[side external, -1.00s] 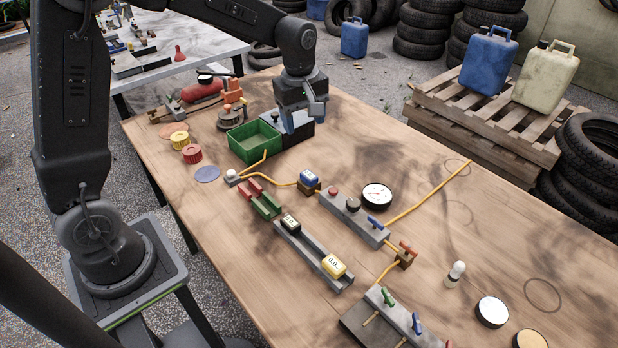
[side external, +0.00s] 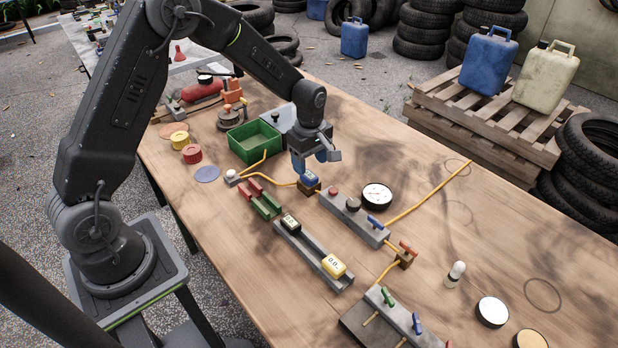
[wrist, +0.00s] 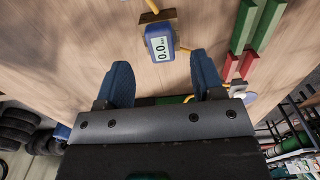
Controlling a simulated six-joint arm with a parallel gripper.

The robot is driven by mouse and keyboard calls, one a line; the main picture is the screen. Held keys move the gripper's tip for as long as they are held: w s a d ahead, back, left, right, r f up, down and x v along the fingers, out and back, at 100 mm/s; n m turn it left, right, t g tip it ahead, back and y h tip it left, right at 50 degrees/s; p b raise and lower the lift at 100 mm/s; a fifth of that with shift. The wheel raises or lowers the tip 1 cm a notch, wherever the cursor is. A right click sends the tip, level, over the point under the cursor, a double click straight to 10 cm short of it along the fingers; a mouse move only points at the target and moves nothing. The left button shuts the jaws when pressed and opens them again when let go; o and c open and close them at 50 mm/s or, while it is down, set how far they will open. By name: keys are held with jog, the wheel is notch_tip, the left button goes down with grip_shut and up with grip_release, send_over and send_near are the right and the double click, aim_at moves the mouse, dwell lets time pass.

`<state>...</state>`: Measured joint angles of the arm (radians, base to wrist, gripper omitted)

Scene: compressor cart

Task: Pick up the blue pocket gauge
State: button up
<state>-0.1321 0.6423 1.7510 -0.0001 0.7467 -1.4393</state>
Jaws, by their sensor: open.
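The blue pocket gauge (side external: 309,178) sits on a small brown block at the end of a yellow hose, on the wooden table. In the wrist view the gauge (wrist: 160,44) has a white display reading 0.0 and lies beyond the fingertips, roughly midway between them. My gripper (side external: 315,160) is just behind and above the gauge in the side view, partly overlapping it. Its blue fingers (wrist: 164,72) are apart with nothing between them.
A grey rail (side external: 313,254) holds a black gauge (side external: 291,222) and a yellow gauge (side external: 334,266). Red and green bars (side external: 265,207), a green tray (side external: 235,147), a valve manifold (side external: 350,222) and a round dial (side external: 377,196) stand nearby.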

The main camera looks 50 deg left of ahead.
aim_at(309, 174)
jog(key=f, duration=0.4)
jog(key=shift+a+f, duration=0.2)
jog(key=shift+f, duration=0.1)
jog(key=c, duration=1.1)
